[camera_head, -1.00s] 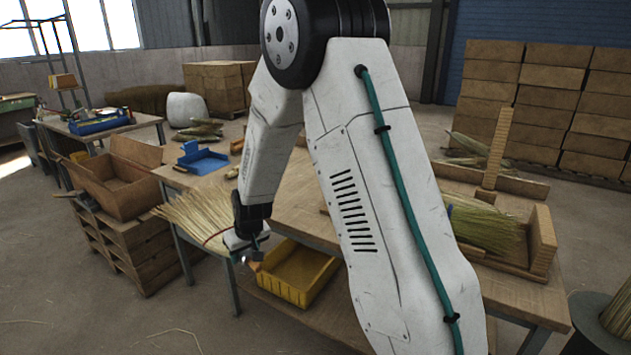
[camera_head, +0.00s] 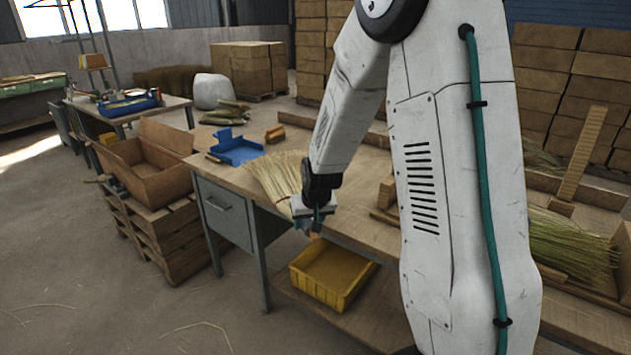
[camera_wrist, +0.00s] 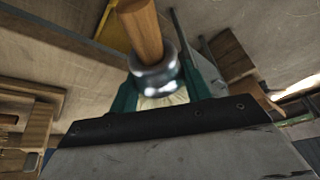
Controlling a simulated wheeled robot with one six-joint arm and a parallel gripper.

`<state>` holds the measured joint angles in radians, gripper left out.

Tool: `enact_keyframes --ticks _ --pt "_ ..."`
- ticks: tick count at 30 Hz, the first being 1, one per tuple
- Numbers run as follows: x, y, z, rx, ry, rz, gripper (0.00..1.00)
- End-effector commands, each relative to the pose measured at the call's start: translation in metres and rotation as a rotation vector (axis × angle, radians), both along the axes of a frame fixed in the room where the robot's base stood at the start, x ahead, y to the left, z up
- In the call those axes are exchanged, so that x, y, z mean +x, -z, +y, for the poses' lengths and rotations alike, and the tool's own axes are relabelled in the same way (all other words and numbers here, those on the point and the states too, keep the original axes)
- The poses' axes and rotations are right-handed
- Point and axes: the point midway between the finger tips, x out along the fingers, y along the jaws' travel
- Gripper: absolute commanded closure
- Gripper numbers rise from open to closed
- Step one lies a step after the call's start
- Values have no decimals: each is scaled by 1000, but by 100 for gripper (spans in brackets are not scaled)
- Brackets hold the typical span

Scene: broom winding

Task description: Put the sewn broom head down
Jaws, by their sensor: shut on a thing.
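The broom head is a fan of pale straw (camera_head: 272,176), pointing up-left over the front left part of the workbench (camera_head: 365,165). I cannot tell whether the straw touches the bench top. My gripper (camera_head: 312,215) is shut on its narrow end, near the bench's front edge. In the wrist view, a wooden handle piece (camera_wrist: 141,28) with a shiny metal collar (camera_wrist: 153,72) sits between the green fingers of my gripper (camera_wrist: 165,82). A little straw (camera_wrist: 165,101) shows below the collar.
A blue tray (camera_head: 238,150) lies on the bench behind the straw. An open brown box (camera_head: 150,180) stands on pallets (camera_head: 170,240) at left. A yellow bin (camera_head: 335,280) sits below the bench. More straw (camera_head: 570,245) lies at right.

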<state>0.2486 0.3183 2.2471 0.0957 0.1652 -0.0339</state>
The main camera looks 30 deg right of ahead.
Motion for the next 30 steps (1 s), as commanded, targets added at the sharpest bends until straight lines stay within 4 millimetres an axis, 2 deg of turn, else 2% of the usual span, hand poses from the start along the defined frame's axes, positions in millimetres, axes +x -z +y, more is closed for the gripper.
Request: enact_keyframes --ticks 6,11,24,30 --pt "-11 -1 -7 9 102 -13 100" --pt "-6 1 -17 13 128 -17 100" --pt "50 12 -112 12 130 -17 100" --pt "64 14 -135 12 126 -17 100"
